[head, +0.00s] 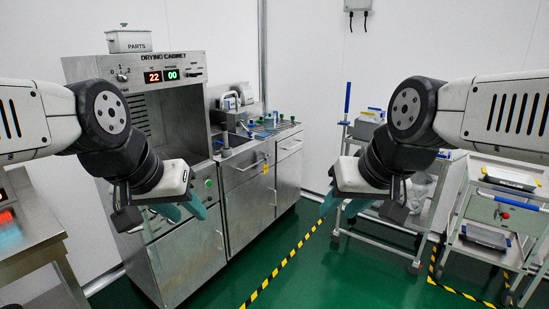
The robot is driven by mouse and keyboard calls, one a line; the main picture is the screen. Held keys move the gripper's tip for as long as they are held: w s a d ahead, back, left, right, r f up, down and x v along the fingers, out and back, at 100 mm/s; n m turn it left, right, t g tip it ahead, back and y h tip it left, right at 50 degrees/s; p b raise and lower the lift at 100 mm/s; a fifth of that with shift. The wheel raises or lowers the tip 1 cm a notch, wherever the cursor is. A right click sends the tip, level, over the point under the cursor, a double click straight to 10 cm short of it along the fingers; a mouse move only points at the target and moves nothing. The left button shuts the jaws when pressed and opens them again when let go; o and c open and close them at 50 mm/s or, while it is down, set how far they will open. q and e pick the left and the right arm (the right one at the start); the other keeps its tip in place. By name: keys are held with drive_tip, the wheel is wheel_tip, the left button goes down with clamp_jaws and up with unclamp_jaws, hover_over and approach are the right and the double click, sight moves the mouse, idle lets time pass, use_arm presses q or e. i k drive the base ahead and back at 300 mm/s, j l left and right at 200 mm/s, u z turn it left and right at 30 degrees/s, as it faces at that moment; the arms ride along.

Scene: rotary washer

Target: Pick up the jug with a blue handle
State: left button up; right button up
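I cannot clearly pick out a jug with a blue handle. Small items with blue parts stand on the steel counter (285,128) in the middle, too small to tell apart. A grey container with a blue part on top (371,118) is on the trolley behind my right arm. My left gripper (184,209) hangs in front of the drying cabinet, its teal fingers apart and empty. My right gripper (341,206) hangs over the floor in front of the trolley, its teal fingers apart and empty. Both are away from the counter items.
The drying cabinet (158,62) stands left of the counter, with a parts box (130,40) on top. A steel table (35,225) is at the left edge. A second trolley (510,180) holds trays at right. Green floor (330,285) is clear between them.

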sight(270, 117)
drive_tip(key=i+z, duration=0.2)
drive_tip(key=i, duration=1.95)
drive_tip(key=i+u, duration=0.2)
drive_tip(key=i, duration=0.25)
drive_tip(key=i+l+u, duration=0.2)
drive_tip(key=i, duration=0.2)
drive_tip(key=i+l+u, duration=0.2)
drive_tip(key=i, duration=0.25)
drive_tip(key=i+l+u, duration=0.2)
drive_tip(key=i+l, duration=0.1)
drive_tip(key=i, duration=0.1)
